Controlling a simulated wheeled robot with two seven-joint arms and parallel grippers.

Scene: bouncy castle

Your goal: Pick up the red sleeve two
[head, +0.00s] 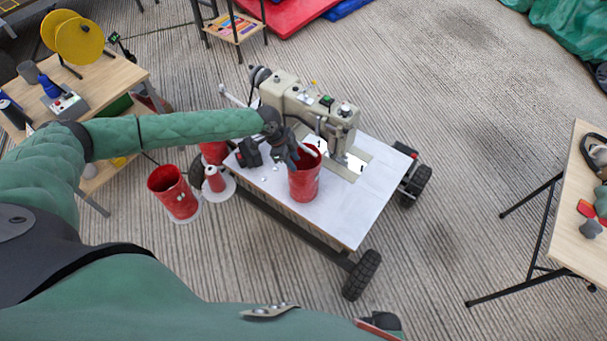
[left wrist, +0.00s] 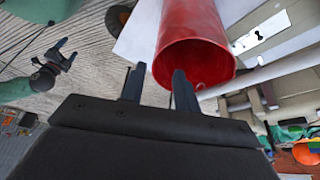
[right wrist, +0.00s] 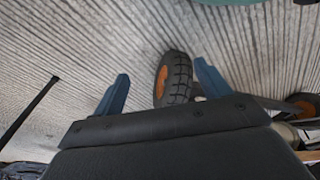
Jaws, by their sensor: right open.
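A red sleeve (head: 305,180), an open-topped tube, stands on the white tabletop (head: 345,205) of the wheeled sewing cart. It fills the upper middle of the left wrist view (left wrist: 190,35). My left gripper (head: 290,152) is at its rim. In the left wrist view my left fingers (left wrist: 157,82) are apart; one overlaps the sleeve's opening, the other is outside its wall. I cannot tell whether they touch it. Another red sleeve (head: 172,194) is left of the cart, and a partly hidden red one (head: 213,152) is behind it. My right gripper (right wrist: 162,88) is open and empty above the floor.
A sewing machine (head: 310,108) stands behind the sleeve on the cart. A wooden table (head: 585,230) stands at right, another (head: 110,75) at upper left. The floor between cart and right table is clear.

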